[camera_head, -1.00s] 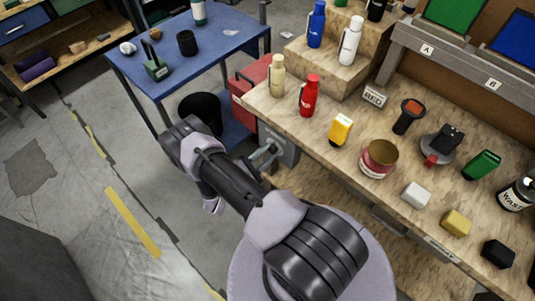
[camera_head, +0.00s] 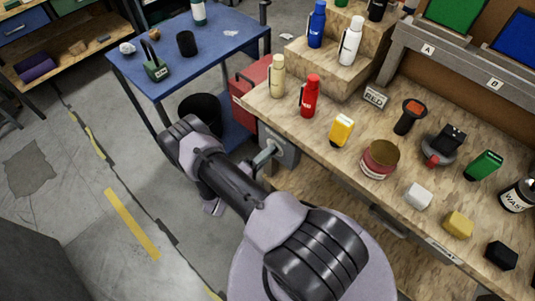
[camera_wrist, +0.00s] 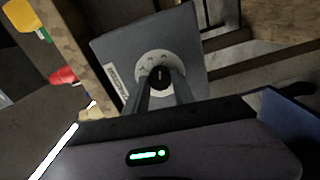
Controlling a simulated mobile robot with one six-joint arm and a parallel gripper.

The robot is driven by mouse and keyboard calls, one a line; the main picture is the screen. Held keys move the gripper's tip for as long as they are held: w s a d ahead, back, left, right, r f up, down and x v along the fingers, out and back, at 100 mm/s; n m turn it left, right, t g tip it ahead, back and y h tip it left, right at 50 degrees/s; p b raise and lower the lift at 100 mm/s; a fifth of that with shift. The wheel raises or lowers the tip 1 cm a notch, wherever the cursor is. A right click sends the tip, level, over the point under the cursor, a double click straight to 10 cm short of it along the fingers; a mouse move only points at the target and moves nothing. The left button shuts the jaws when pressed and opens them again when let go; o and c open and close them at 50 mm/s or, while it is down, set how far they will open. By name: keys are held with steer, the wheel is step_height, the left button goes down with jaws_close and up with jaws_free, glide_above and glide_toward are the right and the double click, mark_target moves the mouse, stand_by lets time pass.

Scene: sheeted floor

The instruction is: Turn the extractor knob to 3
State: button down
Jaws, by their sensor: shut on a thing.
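The extractor knob (camera_wrist: 160,77) is a small black knob with a pale pointer mark, on a round light dial with small marks too blurred to read. The dial sits on a grey box (camera_wrist: 112,50) with a white label along one edge. The grey box (camera_head: 283,150) also shows at the end of the workbench in the head view. My gripper (camera_wrist: 161,85) reaches the dial in the wrist view, with its two fingers shut on the knob from either side. In the head view my arm hides most of the gripper, and the knob cannot be seen there.
The wooden workbench (camera_head: 318,135) carries a red bottle (camera_head: 310,97), a yellow item (camera_head: 341,130) and a round tin (camera_head: 380,160) near its edge. A blue table (camera_head: 215,52) with a black bin (camera_head: 201,112) beneath stands beyond my arm.

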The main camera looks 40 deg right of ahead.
steer(key=shift+m, duration=1.1)
steer(key=c, duration=1.1)
jaws_free()
steer(key=shift+o, duration=0.2)
steer(key=s+a+p, duration=0.1)
steer(key=a+p, duration=0.1)
steer(key=a, duration=1.5)
steer(key=shift+s+a, duration=0.2)
steer(key=shift+r, duration=0.1)
